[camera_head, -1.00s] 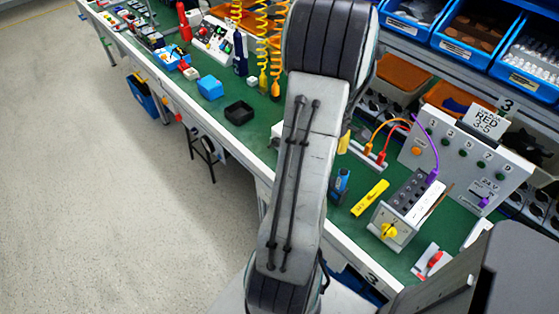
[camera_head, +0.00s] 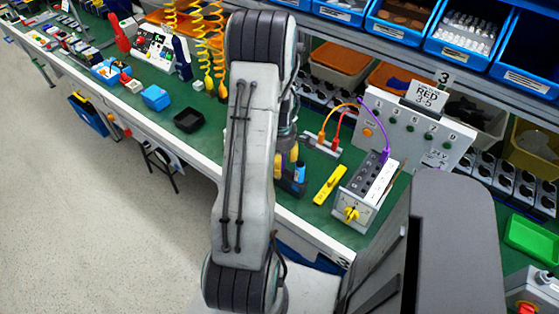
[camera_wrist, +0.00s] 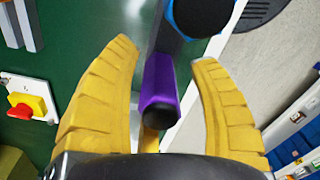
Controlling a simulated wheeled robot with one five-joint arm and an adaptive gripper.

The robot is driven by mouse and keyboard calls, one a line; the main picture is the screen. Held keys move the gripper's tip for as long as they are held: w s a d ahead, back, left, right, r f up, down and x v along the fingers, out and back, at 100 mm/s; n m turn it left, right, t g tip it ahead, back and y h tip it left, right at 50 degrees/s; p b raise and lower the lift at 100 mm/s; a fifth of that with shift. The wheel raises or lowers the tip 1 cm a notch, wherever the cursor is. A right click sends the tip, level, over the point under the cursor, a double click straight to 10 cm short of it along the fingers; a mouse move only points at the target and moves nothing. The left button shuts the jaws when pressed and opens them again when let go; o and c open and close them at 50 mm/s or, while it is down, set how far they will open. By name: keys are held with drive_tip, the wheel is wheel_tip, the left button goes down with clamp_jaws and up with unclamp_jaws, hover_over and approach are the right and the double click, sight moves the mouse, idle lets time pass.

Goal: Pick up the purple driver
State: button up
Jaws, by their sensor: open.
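The purple driver (camera_wrist: 158,82) shows in the wrist view with its purple handle and dark end toward the camera. My gripper (camera_wrist: 165,52) is open, with one yellow finger on each side of the handle. Gaps show between handle and fingers, so it is not gripped. The lower part of the driver is hidden. In the head view, my arm covers most of my gripper, and I cannot make out the purple driver there.
A black and blue round handle (camera_wrist: 200,15) is close above the driver in the wrist view. A black tray (camera_head: 188,120) lies left.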

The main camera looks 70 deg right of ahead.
drive_tip(key=shift+f, duration=0.65)
drive_tip(key=shift+c, duration=0.2)
clamp_jaws()
